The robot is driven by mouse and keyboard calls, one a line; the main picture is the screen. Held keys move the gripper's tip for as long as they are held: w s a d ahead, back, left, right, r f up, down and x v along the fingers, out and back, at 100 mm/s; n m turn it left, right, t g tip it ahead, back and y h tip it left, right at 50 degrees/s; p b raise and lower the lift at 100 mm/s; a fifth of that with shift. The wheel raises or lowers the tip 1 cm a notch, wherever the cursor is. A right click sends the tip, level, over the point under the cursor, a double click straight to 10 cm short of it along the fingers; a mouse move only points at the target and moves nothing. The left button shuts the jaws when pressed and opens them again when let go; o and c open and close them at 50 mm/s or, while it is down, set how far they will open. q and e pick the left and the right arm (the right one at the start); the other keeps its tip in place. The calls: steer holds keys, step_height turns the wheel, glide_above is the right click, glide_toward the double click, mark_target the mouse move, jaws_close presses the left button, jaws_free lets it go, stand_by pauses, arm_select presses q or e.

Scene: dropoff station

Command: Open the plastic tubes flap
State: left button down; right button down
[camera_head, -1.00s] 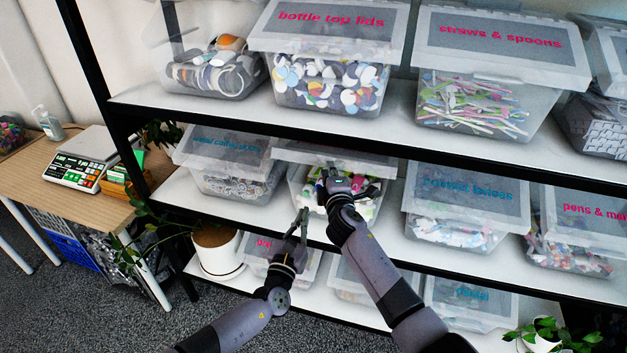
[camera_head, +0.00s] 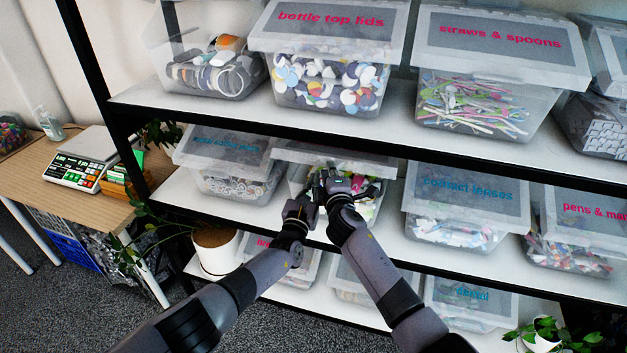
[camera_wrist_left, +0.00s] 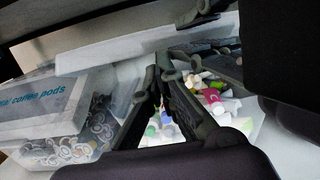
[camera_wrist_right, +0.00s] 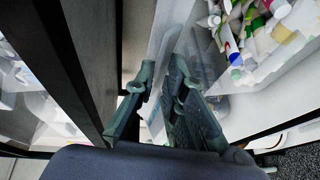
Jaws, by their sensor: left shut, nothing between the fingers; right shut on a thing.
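The plastic tubes bin sits on the middle shelf in the head view, with its pale lid flap (camera_head: 300,153) on top. Its label is not readable. Colourful tubes (camera_wrist_right: 262,32) show through the clear bin in the right wrist view. My right gripper (camera_head: 332,172) is at the bin's front under the lid. Its fingers (camera_wrist_right: 166,68) are shut on a translucent edge (camera_wrist_right: 168,28), which looks like the flap. My left gripper (camera_head: 312,182) is just left of it, shut and empty. In the left wrist view its fingertips (camera_wrist_left: 160,65) are in front of the tubes (camera_wrist_left: 212,95).
A coffee pods bin (camera_head: 225,165) stands to the left and a contact lenses bin (camera_head: 465,200) to the right. The upper shelf edge (camera_head: 300,125) runs above my grippers. A potted plant (camera_head: 215,250) stands at lower left.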

arm_select(q)
steer(key=shift+w+r, duration=0.2)
steer(key=shift+r, duration=0.1)
arm_select(e)
steer(key=shift+r, duration=0.15)
arm_select(q)
steer(key=shift+r, duration=0.1)
steer(key=shift+d+r, duration=0.1)
steer(key=shift+r, duration=0.55)
arm_select(e)
steer(key=c, duration=1.8)
jaws_free()
steer(key=shift+a, duration=0.1)
arm_select(q)
steer(key=shift+r, duration=0.1)
arm_select(e)
steer(key=shift+f, duration=0.2)
steer(key=shift+s, duration=0.15)
